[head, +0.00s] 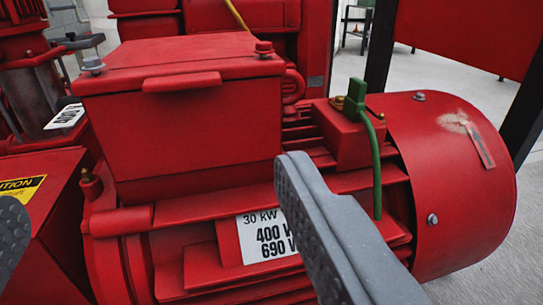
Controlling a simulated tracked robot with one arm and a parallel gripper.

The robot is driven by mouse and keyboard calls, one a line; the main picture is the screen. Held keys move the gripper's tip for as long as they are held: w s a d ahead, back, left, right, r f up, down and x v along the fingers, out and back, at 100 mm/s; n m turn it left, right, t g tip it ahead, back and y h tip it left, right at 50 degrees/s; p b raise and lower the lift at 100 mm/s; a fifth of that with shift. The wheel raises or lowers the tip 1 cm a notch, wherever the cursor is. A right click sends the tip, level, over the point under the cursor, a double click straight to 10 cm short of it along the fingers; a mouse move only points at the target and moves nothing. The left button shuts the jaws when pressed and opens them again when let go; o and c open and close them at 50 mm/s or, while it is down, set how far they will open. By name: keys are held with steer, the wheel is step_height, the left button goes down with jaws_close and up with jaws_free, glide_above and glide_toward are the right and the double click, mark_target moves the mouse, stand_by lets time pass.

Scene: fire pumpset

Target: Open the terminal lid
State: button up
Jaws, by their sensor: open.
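The red terminal box (190,135) sits on top of the red motor. Its lid (180,62) lies flat and closed on the box. A tab-like handle (182,82) sticks out from the lid's front edge. A grey bolt (93,65) stands at the lid's left corner and a red bolt (264,48) at its right corner. My gripper (150,190) is open, with one grey finger at the left edge and the other at lower centre right. It is empty, in front of the box and below the lid handle; I cannot tell the exact distance.
A green cable (375,165) rises beside a small red box (345,135) right of the terminal box. The rounded motor cover (450,180) is at the right. A caution label (22,188) is at the left. Dark posts (381,45) stand behind. Grey floor is clear at far right.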

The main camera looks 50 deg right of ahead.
steer(key=b, duration=0.3)
glide_toward(184, 89)
steer(key=x, duration=0.6)
steer(key=shift+w+d+f, duration=0.1)
steer(key=shift+w+d, duration=0.05)
steer(key=shift+w, duration=0.05)
steer(key=shift+x, duration=0.95)
